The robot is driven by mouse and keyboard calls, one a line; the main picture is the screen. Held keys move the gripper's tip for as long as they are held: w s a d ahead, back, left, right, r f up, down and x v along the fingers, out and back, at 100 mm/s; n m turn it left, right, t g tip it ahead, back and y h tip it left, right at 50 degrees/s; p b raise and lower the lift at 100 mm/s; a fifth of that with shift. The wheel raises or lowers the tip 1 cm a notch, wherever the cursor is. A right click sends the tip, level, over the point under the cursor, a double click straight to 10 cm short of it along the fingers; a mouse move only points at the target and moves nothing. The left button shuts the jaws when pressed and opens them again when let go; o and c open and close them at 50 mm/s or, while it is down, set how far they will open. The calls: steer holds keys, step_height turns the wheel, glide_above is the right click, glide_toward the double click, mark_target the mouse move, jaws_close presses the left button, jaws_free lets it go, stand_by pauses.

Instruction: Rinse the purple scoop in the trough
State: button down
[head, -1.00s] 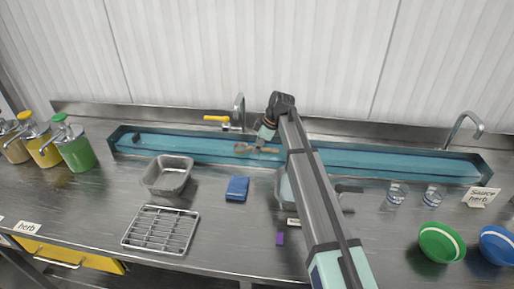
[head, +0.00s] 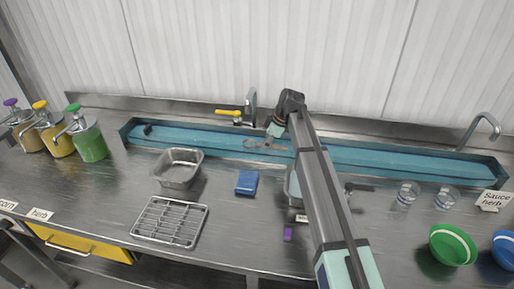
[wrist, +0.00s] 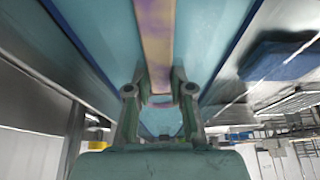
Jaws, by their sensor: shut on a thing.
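The scoop (head: 252,144) is in the trough (head: 190,140), just in front of the tap (head: 250,105) in the head view. Its rounded end points left and its thin handle runs right. My gripper (head: 270,138) is over the trough, shut on the handle. In the wrist view, the tan handle (wrist: 155,40) with purplish patches runs between the fingers of my gripper (wrist: 159,93). The scoop's bowl is out of sight there. I cannot tell how deep the bowl sits in the water or whether the tap runs.
A steel pan (head: 178,168), a wire rack (head: 170,222) and a blue sponge (head: 246,182) lie in front of the trough. Sauce pumps (head: 88,140) stand far left. Clear cups (head: 407,195) and a green bowl (head: 452,246) are at right. A container is partly hidden behind my arm.

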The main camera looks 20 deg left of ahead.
steer(key=shift+s+a, duration=0.25)
steer(key=shift+a, duration=0.95)
steer(key=shift+d, duration=0.2)
steer(key=shift+w+d, duration=0.15)
steer(key=shift+d, duration=0.55)
steer(key=shift+w+d, duration=0.15)
steer(key=shift+d, duration=0.5)
steer(key=shift+a, duration=0.15)
steer(key=shift+s+a, duration=0.15)
steer(key=shift+a, duration=0.55)
steer(key=shift+s+a, duration=0.15)
steer(key=shift+a, duration=0.55)
steer(key=shift+r, duration=0.15)
